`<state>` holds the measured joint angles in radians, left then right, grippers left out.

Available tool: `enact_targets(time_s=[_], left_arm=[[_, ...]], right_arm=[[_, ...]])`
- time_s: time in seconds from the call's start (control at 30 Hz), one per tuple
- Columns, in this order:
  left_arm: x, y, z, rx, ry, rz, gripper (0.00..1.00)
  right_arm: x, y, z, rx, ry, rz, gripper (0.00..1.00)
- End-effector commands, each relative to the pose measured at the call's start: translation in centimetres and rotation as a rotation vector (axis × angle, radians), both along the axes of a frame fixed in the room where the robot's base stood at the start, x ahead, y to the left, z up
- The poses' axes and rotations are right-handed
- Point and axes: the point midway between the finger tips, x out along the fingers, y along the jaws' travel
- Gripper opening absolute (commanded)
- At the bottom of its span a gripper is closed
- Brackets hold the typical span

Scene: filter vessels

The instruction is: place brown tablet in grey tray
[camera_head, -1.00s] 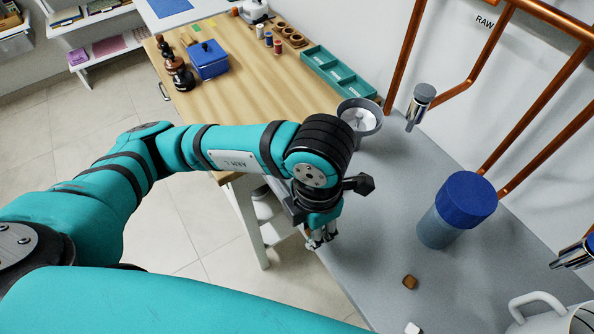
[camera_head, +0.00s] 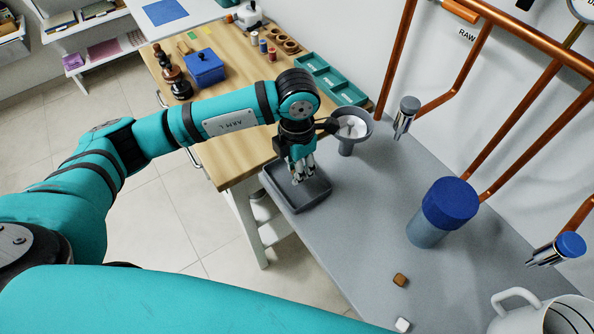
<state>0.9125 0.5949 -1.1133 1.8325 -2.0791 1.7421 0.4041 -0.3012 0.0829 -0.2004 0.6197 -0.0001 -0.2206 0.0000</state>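The brown tablet (camera_head: 400,280) is a small brown block lying on the grey bench in front of the blue-lidded vessel. The grey tray (camera_head: 318,197) is a shallow dark grey tray at the left end of the grey bench. My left gripper (camera_head: 303,178) points down over the tray, well away from the brown tablet. Its fingers are small in view, and I cannot tell whether they are open or shut. The gripper and wrist hide part of the tray. My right gripper is not in view.
A white block (camera_head: 402,325) lies near the brown tablet. Copper pipes (camera_head: 500,105) run along the wall. The bench between tray and tablet is clear.

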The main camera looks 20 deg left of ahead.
Motion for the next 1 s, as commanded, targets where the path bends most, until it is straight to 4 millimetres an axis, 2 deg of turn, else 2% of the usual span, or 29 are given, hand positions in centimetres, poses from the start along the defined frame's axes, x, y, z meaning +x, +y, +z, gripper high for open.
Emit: enact_targets(time_s=[0.1,0.2,0.53,0.57,0.73,1.0], left_arm=[[-0.2,0.0,-1.6,0.001,0.007,0.001,0.09],[-0.1,-0.1,-2.5,0.0,0.003,-0.001,0.09],[-0.1,-0.1,-3.1,0.0,0.001,-0.001,0.09],[-0.1,-0.1,-3.0,0.0,0.001,-0.001,0.22],[-0.1,0.0,-2.9,0.0,0.001,0.0,0.44],[-0.1,0.0,-2.8,0.0,0.001,0.0,0.44]], right_arm=[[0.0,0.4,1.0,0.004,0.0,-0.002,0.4],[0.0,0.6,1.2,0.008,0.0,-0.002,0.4],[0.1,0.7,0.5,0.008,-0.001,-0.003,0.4],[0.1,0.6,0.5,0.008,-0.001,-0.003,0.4],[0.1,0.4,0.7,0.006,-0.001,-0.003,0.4],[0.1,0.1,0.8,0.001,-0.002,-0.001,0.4]])
